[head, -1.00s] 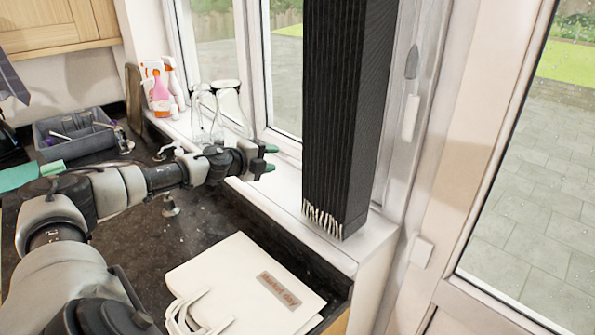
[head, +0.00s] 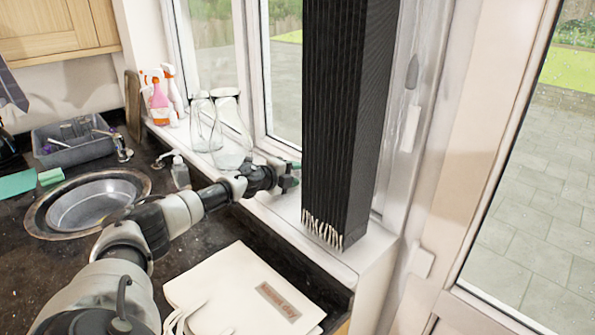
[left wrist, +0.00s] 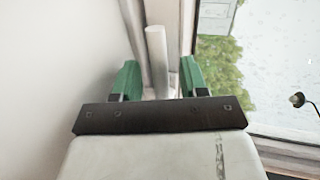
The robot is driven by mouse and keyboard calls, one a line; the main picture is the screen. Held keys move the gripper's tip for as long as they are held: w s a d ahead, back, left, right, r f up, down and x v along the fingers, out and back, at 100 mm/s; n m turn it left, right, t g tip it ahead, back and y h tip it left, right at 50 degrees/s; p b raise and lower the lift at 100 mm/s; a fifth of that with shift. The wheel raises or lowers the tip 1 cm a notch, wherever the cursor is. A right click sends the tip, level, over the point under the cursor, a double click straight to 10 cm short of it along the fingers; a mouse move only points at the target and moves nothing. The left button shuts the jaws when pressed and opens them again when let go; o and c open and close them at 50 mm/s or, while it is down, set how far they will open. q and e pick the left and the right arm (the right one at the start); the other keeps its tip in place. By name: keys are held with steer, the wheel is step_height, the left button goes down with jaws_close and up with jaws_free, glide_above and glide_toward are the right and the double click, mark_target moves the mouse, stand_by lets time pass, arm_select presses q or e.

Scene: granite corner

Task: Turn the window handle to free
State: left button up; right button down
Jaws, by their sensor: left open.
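In the left wrist view, a pale grey bar-shaped handle (left wrist: 157,52) stands upright against the window frame (left wrist: 183,25). My left gripper (left wrist: 158,76) is open, with one green finger on each side of the handle. Whether the fingers touch it cannot be told. In the head view, my left gripper (head: 291,174) is low by the window, just left of a tall black ribbed hanging (head: 345,110). I cannot make out the handle between the fingers there. My right gripper is not in view.
Two upturned glass vessels (head: 231,130) and spray bottles (head: 158,98) stand on the sill. A soap dispenser (head: 180,172) is beside the sink (head: 92,203). A cream bag (head: 240,285) lies on the dark counter. A glazed door (head: 530,190) is at right.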

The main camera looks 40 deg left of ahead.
arm_select(q)
steer(key=shift+x, duration=0.8)
jaws_close()
